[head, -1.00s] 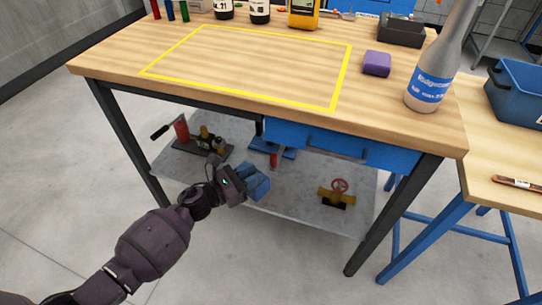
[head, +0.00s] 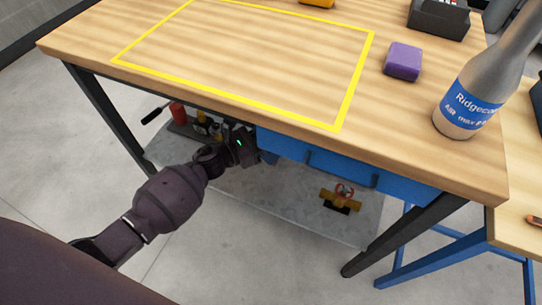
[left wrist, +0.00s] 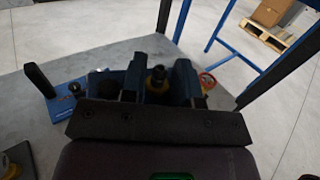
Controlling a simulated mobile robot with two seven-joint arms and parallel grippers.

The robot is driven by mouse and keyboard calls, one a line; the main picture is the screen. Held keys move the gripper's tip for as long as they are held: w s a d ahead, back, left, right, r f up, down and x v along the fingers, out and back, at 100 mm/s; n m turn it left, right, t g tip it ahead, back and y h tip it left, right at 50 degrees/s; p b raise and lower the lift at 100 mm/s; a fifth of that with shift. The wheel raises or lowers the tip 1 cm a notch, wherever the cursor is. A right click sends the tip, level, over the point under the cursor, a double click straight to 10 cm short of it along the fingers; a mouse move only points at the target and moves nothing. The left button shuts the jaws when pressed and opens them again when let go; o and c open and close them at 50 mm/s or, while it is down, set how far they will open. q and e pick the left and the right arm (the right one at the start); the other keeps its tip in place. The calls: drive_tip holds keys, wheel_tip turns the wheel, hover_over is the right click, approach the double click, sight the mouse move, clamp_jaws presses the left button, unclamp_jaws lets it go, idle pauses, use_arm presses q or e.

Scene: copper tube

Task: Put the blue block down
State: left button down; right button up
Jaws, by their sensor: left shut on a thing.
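My left gripper (head: 254,150) is just below the bench's front edge, by the blue drawer. It is shut on the blue block (head: 268,157), of which only a small part shows against the drawer. In the left wrist view, the jaws (left wrist: 160,88) are over the lower shelf. Dark blue parts (left wrist: 186,76) stand out beyond them; I cannot clearly tell block from fingers there. The workbench top (head: 230,75) bears a yellow outlined rectangle (head: 362,85), empty in the part that shows. My right gripper is not in view.
A purple block (head: 402,62), a grey bottle (head: 462,115) and a dark bin (head: 438,18) stand on the bench's right side. A blue drawer (head: 345,168) hangs under the front edge. The lower shelf (head: 300,205) bears a brass valve (head: 341,198) and other fittings.

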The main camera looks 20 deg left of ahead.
use_arm(q)
wheel_tip(320, 180, down, 18)
drive_tip(key=b, duration=0.7)
drive_tip(key=shift+s, duration=0.15)
drive_tip(key=shift+f, duration=0.25)
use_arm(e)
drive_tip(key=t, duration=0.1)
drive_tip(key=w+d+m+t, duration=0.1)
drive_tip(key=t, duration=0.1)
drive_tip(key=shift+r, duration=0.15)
use_arm(q)
drive_tip(key=c, duration=0.9)
unclamp_jaws()
drive_tip(key=shift+f, duration=0.15)
drive_tip(key=shift+o, duration=0.2)
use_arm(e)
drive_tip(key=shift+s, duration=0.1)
